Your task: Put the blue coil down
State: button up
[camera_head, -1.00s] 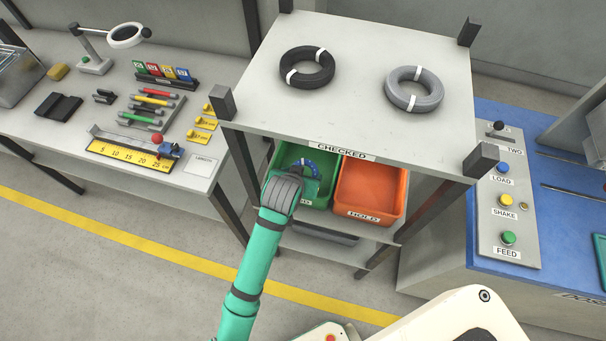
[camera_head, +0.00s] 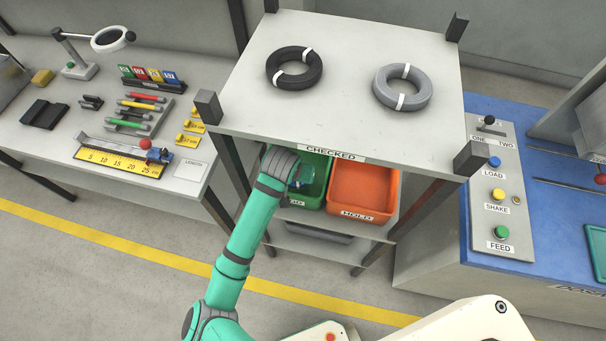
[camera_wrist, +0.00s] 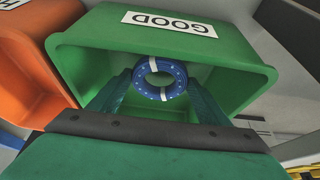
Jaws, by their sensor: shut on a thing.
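The blue coil (camera_wrist: 160,78) with white bands shows in the wrist view, between the two finger tips of my gripper (camera_wrist: 157,88). My gripper is shut on it. Behind and around it is the green bin (camera_wrist: 235,70), labelled GOOD. I cannot tell whether the coil touches the bin floor. In the head view the green bin (camera_head: 313,194) stands on the shelf under the CHECKED top, and my arm hides its left part. A little blue of the coil (camera_head: 297,184) shows beside my wrist there.
An orange bin (camera_head: 364,187) labelled HOLD stands right of the green bin. The table top (camera_head: 340,115) above carries a black coil (camera_head: 294,68) and a grey coil (camera_head: 402,87). Its legs and front edge are close to my arm. A blue machine (camera_head: 500,230) stands at right.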

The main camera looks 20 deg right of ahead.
aim_at(294, 184)
jog(key=shift+w, duration=0.1)
jog(key=shift+f, duration=0.4)
jog(key=shift+d+f, duration=0.1)
jog(key=shift+f, duration=0.3)
jog(key=shift+f, duration=0.2)
jog(key=o, duration=1.2)
jog(key=shift+c, duration=0.2)
jog(key=shift+r, duration=0.1)
jog(key=shift+v, duration=3.9)
jog(key=shift+w+d, duration=0.1)
